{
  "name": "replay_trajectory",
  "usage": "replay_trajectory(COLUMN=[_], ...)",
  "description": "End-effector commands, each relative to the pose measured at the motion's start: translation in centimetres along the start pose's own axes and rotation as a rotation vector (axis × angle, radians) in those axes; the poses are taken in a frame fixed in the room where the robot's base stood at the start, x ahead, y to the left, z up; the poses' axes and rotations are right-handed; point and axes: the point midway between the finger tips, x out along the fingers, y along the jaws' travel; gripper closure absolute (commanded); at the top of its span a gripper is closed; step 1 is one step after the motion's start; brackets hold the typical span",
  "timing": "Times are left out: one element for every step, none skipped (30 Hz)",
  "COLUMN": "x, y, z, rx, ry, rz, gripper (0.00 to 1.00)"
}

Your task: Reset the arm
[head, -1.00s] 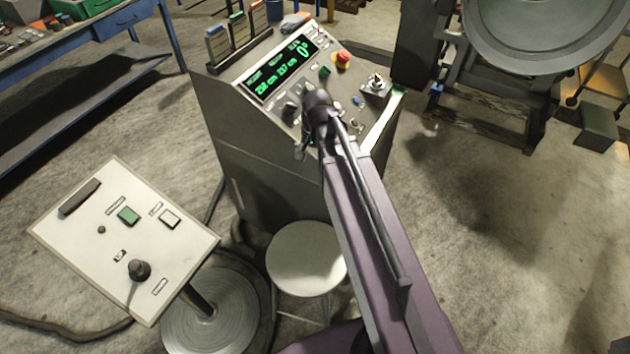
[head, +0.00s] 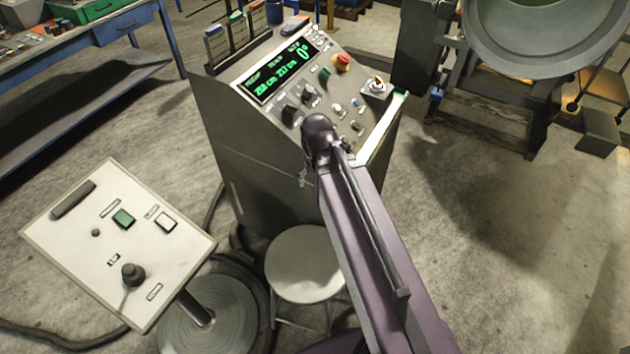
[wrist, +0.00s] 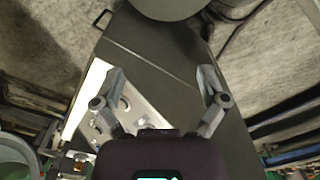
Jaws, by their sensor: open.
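My arm reaches up the middle of the head view, its end in front of the grey control console (head: 262,165). My gripper (wrist: 168,75) shows in the wrist view with its two fingers spread apart and nothing between them. The console's side and front lie behind the fingers, with part of its panel at the left. In the head view the gripper itself is mostly hidden by the arm end. The console's top panel carries a green lit display (head: 282,70), a red emergency button (head: 342,62), a green button and several dark knobs.
A white control panel (head: 75,255) on a round metal base (head: 225,315) stands at the left front. A round stool (head: 304,265) stands before the console. A blue workbench (head: 120,25) is at the upper left. Open floor (head: 480,240) lies to the right.

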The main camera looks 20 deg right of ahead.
Motion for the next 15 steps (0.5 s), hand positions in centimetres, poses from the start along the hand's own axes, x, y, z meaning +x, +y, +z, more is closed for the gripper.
replay_trajectory(x=[0.0, 0.0, 0.0, 0.0, 0.0, 0.0, 0.0, 0.0, 0.0, 0.0, 0.0, 0.0, 0.0, 0.0, 0.0], y=[0.0, 0.0, 0.0, 0.0, 0.0, 0.0, 0.0, 0.0, 0.0, 0.0, 0.0, -0.1, -0.1, -0.1, -0.1], z=[0.0, 0.0, 0.0, 0.0, 0.0, 0.0, 0.0, 0.0, 0.1, 0.3, 0.5, 0.7, 0.9, 1.1, 1.1], rx=[-0.001, -0.001, -0.001, 0.0, 0.0, 0.0, 0.0, -0.001, -0.006, -0.014, -0.026, -0.044, -0.057, -0.07, -0.081], ry=[0.0, 0.0, 0.0, 0.0, 0.0, 0.0, 0.0, 0.0, -0.001, -0.001, -0.002, -0.004, -0.005, -0.006, -0.007], rz=[0.0, 0.0, 0.0, 0.0, 0.0, 0.0, 0.0, 0.0, 0.001, 0.003, 0.005, 0.008, 0.01, 0.012, 0.014], gripper=[0.07, 0.07, 0.07, 0.07, 0.07, 0.07, 0.07, 0.07, 0.07, 0.07, 0.07, 0.07, 0.07, 0.07, 0.07])
